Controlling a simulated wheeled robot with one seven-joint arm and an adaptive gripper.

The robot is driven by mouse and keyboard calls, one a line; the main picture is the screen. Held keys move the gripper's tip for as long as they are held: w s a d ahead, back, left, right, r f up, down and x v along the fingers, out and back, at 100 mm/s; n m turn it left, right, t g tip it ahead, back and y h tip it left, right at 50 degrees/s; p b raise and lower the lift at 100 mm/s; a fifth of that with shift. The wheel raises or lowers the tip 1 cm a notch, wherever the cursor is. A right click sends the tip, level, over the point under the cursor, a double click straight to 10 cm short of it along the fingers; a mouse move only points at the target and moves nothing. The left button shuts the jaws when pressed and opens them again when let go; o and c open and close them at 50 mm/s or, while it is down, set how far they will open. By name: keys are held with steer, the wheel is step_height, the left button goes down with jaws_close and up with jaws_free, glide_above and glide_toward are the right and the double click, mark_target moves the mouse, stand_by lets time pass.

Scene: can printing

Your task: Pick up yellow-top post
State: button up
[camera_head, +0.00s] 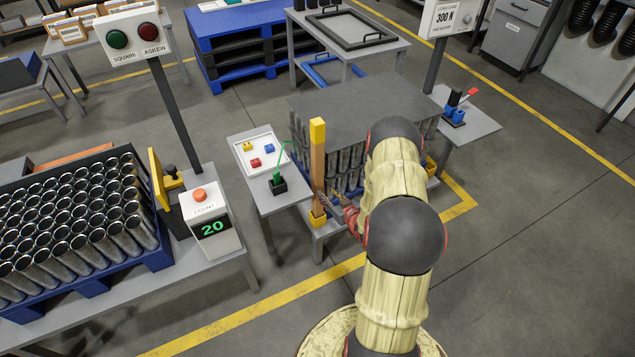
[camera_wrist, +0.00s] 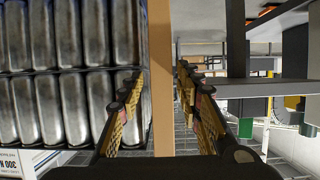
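The yellow-top post (camera_head: 318,160) is a tall wooden-brown bar with a yellow top. It stands upright in a yellow socket (camera_head: 317,219) at the near left corner of the can stack. My gripper (camera_head: 326,199) is at its lower part, a little above the socket. In the wrist view, the post (camera_wrist: 161,60) runs upright between the two fingers of my gripper (camera_wrist: 161,84). The fingers are open, one on each side, with a narrow gap showing beside the post. The post's top and socket are out of the wrist view.
A stack of silver cans (camera_wrist: 67,105) under a grey sheet (camera_head: 350,108) stands close beside the post. A small table (camera_head: 285,201) with a white tray (camera_head: 239,151) and a black holder with a green piece (camera_head: 278,184) is just left. A counter box (camera_head: 211,220) reads 20.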

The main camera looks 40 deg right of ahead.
mark_target(320, 187)
steer(key=b+x, duration=0.2)
steer(key=x, duration=0.5)
steer(key=shift+b, duration=0.3)
steer(key=shift+c, duration=0.6)
steer(key=c, duration=0.7)
jaws_close()
